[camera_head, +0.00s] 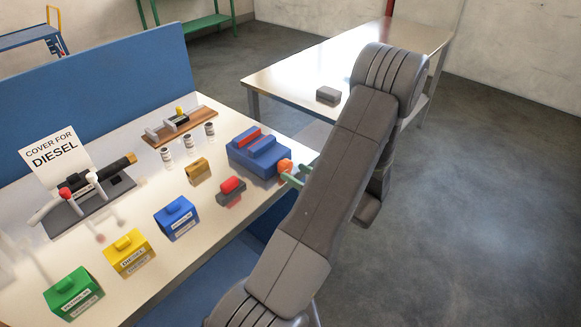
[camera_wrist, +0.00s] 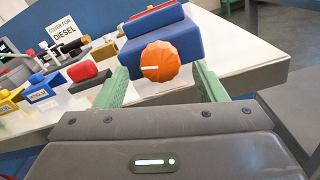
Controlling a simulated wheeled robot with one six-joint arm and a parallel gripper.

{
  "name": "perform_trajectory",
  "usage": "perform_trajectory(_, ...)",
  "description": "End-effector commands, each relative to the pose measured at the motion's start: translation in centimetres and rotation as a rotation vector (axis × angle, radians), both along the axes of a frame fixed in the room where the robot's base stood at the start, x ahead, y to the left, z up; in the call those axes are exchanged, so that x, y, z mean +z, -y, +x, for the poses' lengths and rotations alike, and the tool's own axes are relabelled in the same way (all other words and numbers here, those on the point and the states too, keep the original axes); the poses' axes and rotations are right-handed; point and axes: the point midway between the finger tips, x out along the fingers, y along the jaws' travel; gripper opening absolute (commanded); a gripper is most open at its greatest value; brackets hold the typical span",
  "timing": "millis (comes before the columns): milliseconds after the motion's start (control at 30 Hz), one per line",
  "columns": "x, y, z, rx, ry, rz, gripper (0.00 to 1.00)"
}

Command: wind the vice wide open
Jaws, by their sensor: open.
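The vice (camera_head: 254,157) is a blue block near the bench's right edge, with a red part on its top. I cannot tell how far apart its jaws stand. Its orange ribbed knob (camera_head: 285,166) faces my gripper. In the wrist view the vice (camera_wrist: 190,42) fills the top middle and the knob (camera_wrist: 162,60) is centred below it, with a white mark pointing left. My gripper (camera_wrist: 160,72) is open, its green fingers on either side of the knob, with visible gaps. In the head view the gripper (camera_head: 298,175) is partly hidden by my arm.
A red-topped grey block (camera_head: 231,190) and a tan block (camera_head: 198,171) lie left of the vice. Small jars (camera_head: 188,143), labelled blue (camera_head: 176,218), yellow (camera_head: 129,253) and green (camera_head: 73,293) boxes, and a "COVER FOR DIESEL" sign (camera_head: 54,150) stand further left.

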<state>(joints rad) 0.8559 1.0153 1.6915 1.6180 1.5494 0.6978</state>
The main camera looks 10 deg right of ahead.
Motion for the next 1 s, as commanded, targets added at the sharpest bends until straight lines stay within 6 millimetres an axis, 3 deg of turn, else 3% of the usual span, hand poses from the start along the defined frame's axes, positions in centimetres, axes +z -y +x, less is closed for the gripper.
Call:
perform_trajectory(200,0.0,-1.6,2.0,0.002,0.0,0.0,0.64)
perform_trajectory(567,0.0,-1.8,2.4,-0.001,0.0,-0.001,0.64)
perform_trajectory(600,0.0,-1.8,2.4,-0.001,0.0,-0.001,0.62)
perform_trajectory(833,0.0,-1.8,2.4,-0.001,0.0,-0.001,0.2)
perform_trajectory(1000,-0.1,-1.8,2.4,-0.001,0.005,-0.007,0.2)
